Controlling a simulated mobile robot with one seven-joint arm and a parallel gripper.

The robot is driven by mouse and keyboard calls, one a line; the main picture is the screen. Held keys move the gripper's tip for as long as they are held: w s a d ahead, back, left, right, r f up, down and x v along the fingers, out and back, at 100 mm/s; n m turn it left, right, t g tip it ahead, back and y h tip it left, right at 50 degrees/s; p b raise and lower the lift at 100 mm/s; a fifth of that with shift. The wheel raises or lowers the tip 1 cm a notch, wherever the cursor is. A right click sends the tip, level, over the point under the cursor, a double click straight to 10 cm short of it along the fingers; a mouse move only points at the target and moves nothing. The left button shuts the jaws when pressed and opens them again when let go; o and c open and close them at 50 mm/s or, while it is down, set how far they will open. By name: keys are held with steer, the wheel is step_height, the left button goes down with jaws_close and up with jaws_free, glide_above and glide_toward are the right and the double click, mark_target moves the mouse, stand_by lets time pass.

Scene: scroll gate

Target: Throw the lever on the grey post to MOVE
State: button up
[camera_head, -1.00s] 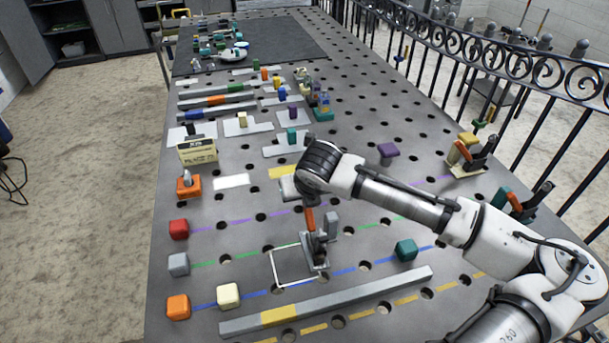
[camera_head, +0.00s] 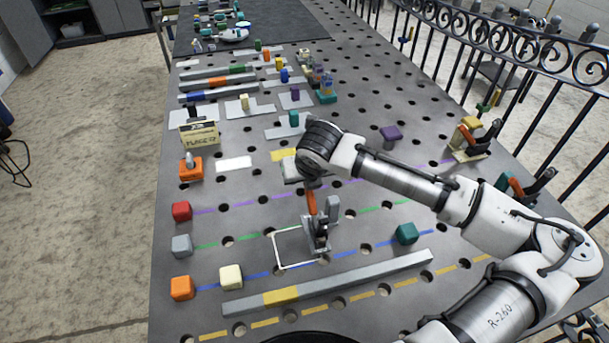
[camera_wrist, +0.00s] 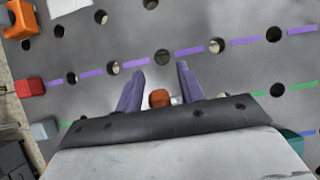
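The grey post (camera_head: 333,208) stands at the middle of the table, on a small dark base beside a white outlined square. Its lever has an orange handle (camera_head: 311,203) that stands nearly upright, just left of the post. In the wrist view the orange handle end (camera_wrist: 160,98) shows between the two purple fingers of my gripper (camera_wrist: 161,72). The fingers are apart, with a visible gap on each side of the handle. In the head view my wrist is just above the handle and hides the fingers. No MOVE marking is readable.
Posts with levers, one yellow (camera_head: 467,134) and one teal (camera_head: 502,183), stand at the right edge near the railing. A teal block (camera_head: 407,233) lies right of the grey post. A long grey bar (camera_head: 350,281) lies in front. Coloured blocks line the left edge.

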mark_target(313, 205)
steer(key=b+v, duration=0.2)
steer(key=v, duration=1.1)
steer(key=shift+s+r, duration=0.15)
steer(key=shift+r, duration=0.25)
steer(key=shift+f, duration=0.1)
